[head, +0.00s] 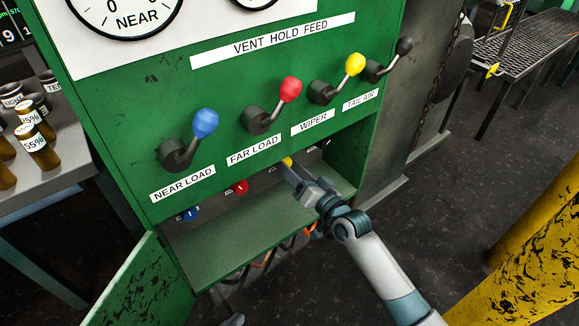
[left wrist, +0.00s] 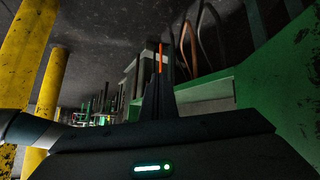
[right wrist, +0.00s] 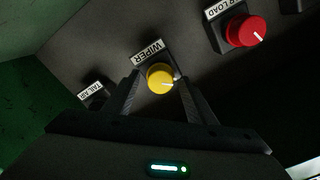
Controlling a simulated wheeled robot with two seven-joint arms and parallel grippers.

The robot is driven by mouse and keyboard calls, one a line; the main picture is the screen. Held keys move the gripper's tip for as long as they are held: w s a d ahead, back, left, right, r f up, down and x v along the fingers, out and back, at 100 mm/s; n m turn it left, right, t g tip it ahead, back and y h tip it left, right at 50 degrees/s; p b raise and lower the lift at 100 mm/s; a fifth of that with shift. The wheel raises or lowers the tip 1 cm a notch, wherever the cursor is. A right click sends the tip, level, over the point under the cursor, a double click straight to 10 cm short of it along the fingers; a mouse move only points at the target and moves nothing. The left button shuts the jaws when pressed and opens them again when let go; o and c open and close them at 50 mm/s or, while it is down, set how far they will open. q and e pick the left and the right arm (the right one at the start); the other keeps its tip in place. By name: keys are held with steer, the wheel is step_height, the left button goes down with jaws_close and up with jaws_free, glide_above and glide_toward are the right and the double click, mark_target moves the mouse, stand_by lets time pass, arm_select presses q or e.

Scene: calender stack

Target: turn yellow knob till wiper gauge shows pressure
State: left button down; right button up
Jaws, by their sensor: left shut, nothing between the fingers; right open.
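The yellow WIPER knob (right wrist: 160,77) sits on the inner panel under its label in the right wrist view. My right gripper (right wrist: 158,84) is open, with its fingertips on either side of the knob; I cannot tell if they touch it. In the head view, a sliver of the yellow knob (head: 287,161) shows at the tips of my right gripper (head: 292,170). My left gripper (left wrist: 160,95) is shut and empty in the left wrist view, away from the knobs. No gauge labelled wiper is in view; a NEAR gauge (head: 125,12) is cut off at the top.
Levers with blue (head: 205,123), red (head: 290,89), yellow (head: 355,64) and black balls stand out above the recess. A red FAR LOAD knob (right wrist: 246,31) is beside the yellow one. The open green door (head: 150,285) stands lower left; a yellow post (head: 530,235) is at right.

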arm_select(q)
steer(key=shift+s+a+f+g+y+p, duration=0.4)
steer(key=shift+s+a+f+g+p, duration=0.3)
steer(key=shift+s+a+g, duration=0.15)
arm_select(e)
steer(key=v, duration=1.7)
steer(key=shift+s+d, duration=0.15)
arm_select(q)
steer(key=shift+d, duration=0.1)
